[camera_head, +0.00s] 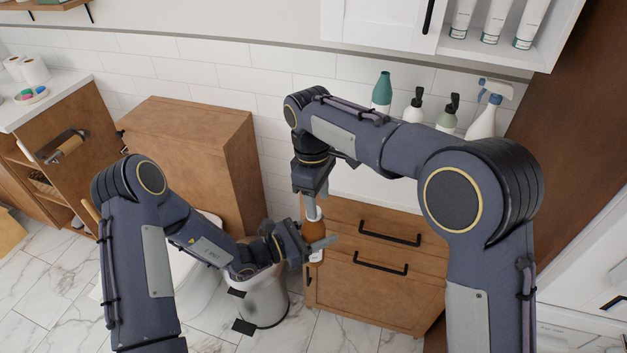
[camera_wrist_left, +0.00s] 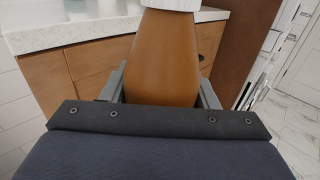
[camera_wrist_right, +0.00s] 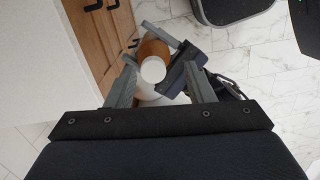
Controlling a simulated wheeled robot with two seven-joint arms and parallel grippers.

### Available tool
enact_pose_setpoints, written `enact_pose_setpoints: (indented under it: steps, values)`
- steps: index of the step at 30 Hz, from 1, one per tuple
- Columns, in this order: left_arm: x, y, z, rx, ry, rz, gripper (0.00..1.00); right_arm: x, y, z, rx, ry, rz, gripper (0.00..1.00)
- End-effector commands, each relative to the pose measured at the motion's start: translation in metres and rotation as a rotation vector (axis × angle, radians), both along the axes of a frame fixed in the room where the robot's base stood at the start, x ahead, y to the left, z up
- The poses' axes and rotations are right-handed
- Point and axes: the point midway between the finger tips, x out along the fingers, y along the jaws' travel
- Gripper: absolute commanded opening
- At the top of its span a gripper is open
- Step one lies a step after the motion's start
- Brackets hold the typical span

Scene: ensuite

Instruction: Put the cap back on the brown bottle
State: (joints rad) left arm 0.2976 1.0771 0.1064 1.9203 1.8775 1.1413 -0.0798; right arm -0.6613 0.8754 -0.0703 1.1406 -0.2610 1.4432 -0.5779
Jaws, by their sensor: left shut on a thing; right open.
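The brown bottle (camera_head: 315,229) is held roughly upright in front of the drawer cabinet. My left gripper (camera_head: 318,247) is shut around its body, and the bottle also fills the middle of the left wrist view (camera_wrist_left: 162,60). A white cap (camera_wrist_right: 153,70) shows as a round disc over the bottle's top in the right wrist view. Its lower edge shows at the bottle's top in the left wrist view (camera_wrist_left: 171,4). I cannot tell how firmly it sits. My right gripper (camera_head: 312,206) points down just above the bottle, its fingers open on either side of the cap.
A white counter (camera_head: 350,184) tops the wooden drawer cabinet (camera_head: 370,285) behind the grippers. A teal-topped bottle (camera_head: 382,92), pump bottles and a spray bottle (camera_head: 484,115) stand at the back. A toilet and a bin (camera_head: 264,303) are below left.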

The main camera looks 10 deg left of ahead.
Motion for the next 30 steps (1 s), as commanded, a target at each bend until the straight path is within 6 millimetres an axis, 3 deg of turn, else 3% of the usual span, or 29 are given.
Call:
enact_pose_setpoints:
  steps: [6,13,19,30]
  values:
    - [0.000,0.000,0.001,-0.002,-0.002,0.000,0.00,0.005,0.006,0.014,0.072,0.020,0.634,0.48]
    - [0.000,0.000,0.001,-0.002,-0.002,0.000,0.00,0.010,0.009,0.028,0.110,0.007,1.110,0.48]
    - [0.000,0.000,0.001,-0.002,-0.002,0.000,0.00,0.012,0.010,0.034,0.117,-0.001,1.270,0.48]
    - [0.000,0.000,0.001,-0.002,-0.002,0.000,0.00,0.012,0.010,0.033,0.116,-0.001,1.281,0.48]
